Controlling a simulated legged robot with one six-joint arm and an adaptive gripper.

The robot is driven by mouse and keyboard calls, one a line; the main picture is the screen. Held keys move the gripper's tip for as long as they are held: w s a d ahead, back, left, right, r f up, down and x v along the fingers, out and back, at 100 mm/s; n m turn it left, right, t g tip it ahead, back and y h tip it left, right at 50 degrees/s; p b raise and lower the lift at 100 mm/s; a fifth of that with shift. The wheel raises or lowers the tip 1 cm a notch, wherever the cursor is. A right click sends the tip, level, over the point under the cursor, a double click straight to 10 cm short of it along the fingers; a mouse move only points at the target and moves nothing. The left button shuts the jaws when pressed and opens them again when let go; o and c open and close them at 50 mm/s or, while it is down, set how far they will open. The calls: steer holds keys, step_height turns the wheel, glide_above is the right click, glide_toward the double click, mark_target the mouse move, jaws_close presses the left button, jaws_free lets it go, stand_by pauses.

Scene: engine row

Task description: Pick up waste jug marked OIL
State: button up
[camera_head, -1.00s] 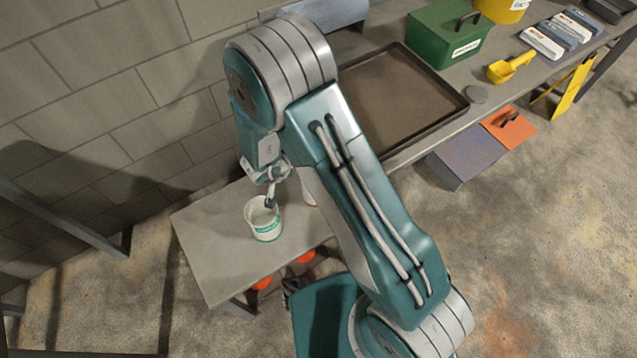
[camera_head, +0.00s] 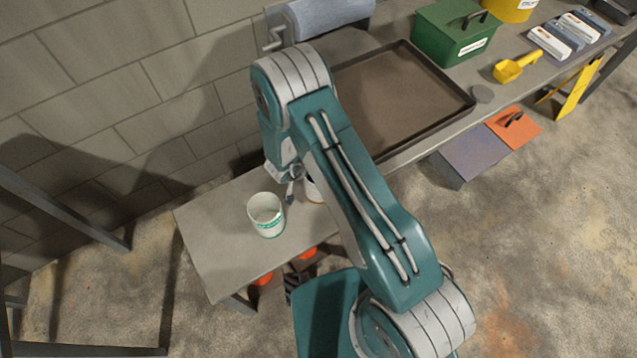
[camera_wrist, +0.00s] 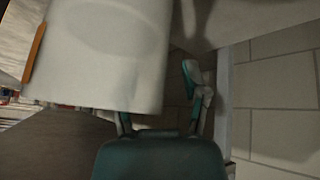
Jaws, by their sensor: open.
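No lettering reading OIL is legible, so I cannot tell which container is the waste jug. In the head view a white tub (camera_head: 267,216) with a green label stands upright on the low bench. A second pale container (camera_head: 314,188) shows only partly beside it, mostly hidden by my arm. My gripper (camera_head: 291,188) is just above the bench, near both, and mostly hidden. In the wrist view a large pale rounded surface (camera_wrist: 100,55) fills the upper left, close to my open gripper (camera_wrist: 158,95). One teal finger shows clearly; the other is largely hidden. I cannot tell whether they touch.
The low bench (camera_head: 235,255) has clear room at its left. Orange-red objects (camera_head: 307,253) sit beneath its front edge. A dark tray (camera_head: 400,95), green box (camera_head: 452,32) and yellow scoop (camera_head: 515,67) occupy the long bench. The block wall (camera_head: 100,80) stands close behind.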

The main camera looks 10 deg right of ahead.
jaws_close()
steer(key=shift+d+r, duration=0.1)
stand_by(0.5)
